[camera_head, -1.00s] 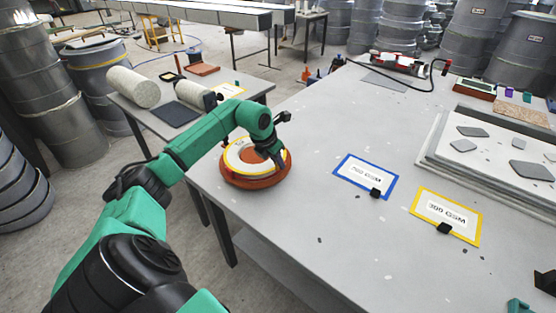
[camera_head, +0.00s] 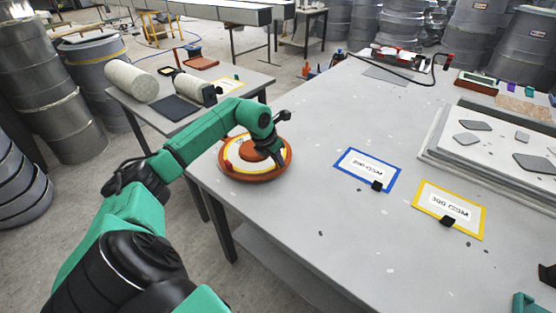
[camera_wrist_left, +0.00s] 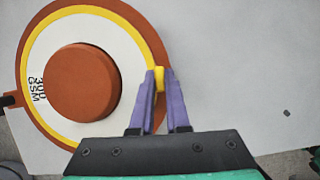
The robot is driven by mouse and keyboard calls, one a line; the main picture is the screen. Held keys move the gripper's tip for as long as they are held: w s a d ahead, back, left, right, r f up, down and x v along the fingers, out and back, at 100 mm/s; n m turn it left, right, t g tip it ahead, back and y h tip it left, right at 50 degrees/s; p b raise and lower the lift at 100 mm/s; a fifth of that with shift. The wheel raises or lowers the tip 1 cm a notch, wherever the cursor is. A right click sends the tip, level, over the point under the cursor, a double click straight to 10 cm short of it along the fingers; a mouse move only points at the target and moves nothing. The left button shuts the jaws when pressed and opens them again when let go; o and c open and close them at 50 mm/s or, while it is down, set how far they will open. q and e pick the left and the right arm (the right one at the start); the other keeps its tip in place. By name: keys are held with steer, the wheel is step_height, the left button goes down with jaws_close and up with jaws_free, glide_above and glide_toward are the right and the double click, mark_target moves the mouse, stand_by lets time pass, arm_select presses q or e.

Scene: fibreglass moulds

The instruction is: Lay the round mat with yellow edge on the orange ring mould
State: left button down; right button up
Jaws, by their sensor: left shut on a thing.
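The round mat with yellow edge (camera_head: 238,160) is around the raised centre of the orange ring mould (camera_head: 258,178), inside its outer rim. In the left wrist view the white mat (camera_wrist_left: 48,55), marked 300 GSM, encircles the mould's round hub (camera_wrist_left: 82,83). I cannot tell if the mat touches the mould all round. My left gripper (camera_wrist_left: 160,75) is shut on the mat's yellow edge at its right side, and the purple fingers pinch it there. In the head view this gripper (camera_head: 275,155) is at the mould's right side, its fingertips hard to see.
The mould sits near the grey table's left edge. A blue-edged card (camera_head: 352,172) and a yellow-edged card (camera_head: 434,203) lie to the right. Flat stacked sheets (camera_head: 475,170) are farther right. A side table (camera_head: 240,90) holds rolls.

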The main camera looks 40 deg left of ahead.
arm_select(q)
steer(key=c, duration=0.8)
jaws_free()
steer(key=b+v, duration=0.2)
steer(key=v, duration=1.2)
steer(key=shift+s+r, duration=0.1)
steer(key=shift+r, duration=0.2)
